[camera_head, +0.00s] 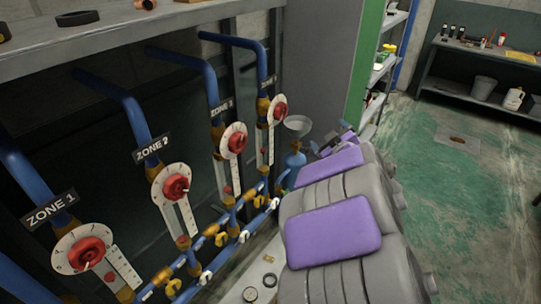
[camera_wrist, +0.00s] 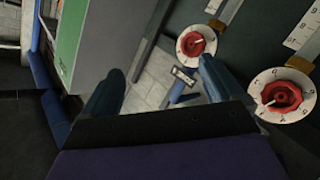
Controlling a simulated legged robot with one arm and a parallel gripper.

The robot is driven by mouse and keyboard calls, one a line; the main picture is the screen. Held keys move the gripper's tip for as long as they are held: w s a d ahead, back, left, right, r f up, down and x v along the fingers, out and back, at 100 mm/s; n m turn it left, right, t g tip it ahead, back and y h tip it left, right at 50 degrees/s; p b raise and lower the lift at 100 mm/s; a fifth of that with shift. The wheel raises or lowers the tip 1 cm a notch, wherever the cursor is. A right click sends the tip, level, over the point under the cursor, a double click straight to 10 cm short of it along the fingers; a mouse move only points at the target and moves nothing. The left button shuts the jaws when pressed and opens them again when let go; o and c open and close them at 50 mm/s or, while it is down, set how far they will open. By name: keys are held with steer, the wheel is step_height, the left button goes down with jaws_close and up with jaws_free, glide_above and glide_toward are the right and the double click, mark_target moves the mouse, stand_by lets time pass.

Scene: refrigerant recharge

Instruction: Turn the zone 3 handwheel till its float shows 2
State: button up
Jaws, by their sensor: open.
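The zone 3 handwheel (camera_head: 237,142) is a red knob with a pale pointer on a white numbered dial, third along the row in the head view. Its float gauge (camera_head: 235,176) is a pale strip below the dial, with a small red float near its lower end; the reading is too small to tell. In the wrist view, the red wheel at the right (camera_wrist: 282,96) looks like zone 3, and the other (camera_wrist: 193,44) like zone 4. My gripper (camera_wrist: 157,72) is open and empty, apart from both wheels. In the head view my arm mostly hides it.
Zone 1 (camera_head: 84,252), zone 2 (camera_head: 176,187) and zone 4 (camera_head: 279,110) handwheels stand in the same row. Blue pipes and brass valves with yellow and white handles run below. Green floor lies open at right.

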steer(key=w+a+f+n+g+y, duration=0.1)
steer(key=a+f+n+y, duration=0.3)
steer(key=a+y, duration=0.5)
steer(key=n+g+y+p, duration=0.1)
steer(key=n+g+y, duration=0.3)
glide_toward(241, 146)
steer(key=b+x, duration=0.2)
steer(key=x, duration=0.6)
steer(key=shift+r+b, duration=0.2)
steer(key=shift+b, duration=0.15)
steer(key=shift+w+a, duration=0.1)
steer(key=shift+a, duration=0.1)
steer(key=shift+c, duration=0.3)
steer(key=c, duration=1)
steer(key=shift+d+r+m+p, duration=0.1)
steer(key=shift+m+p, duration=0.2)
steer(key=shift+p, duration=0.5)
steer(key=shift+m+p, duration=0.5)
steer(key=shift+p, duration=0.75)
steer(key=shift+f, duration=0.25)
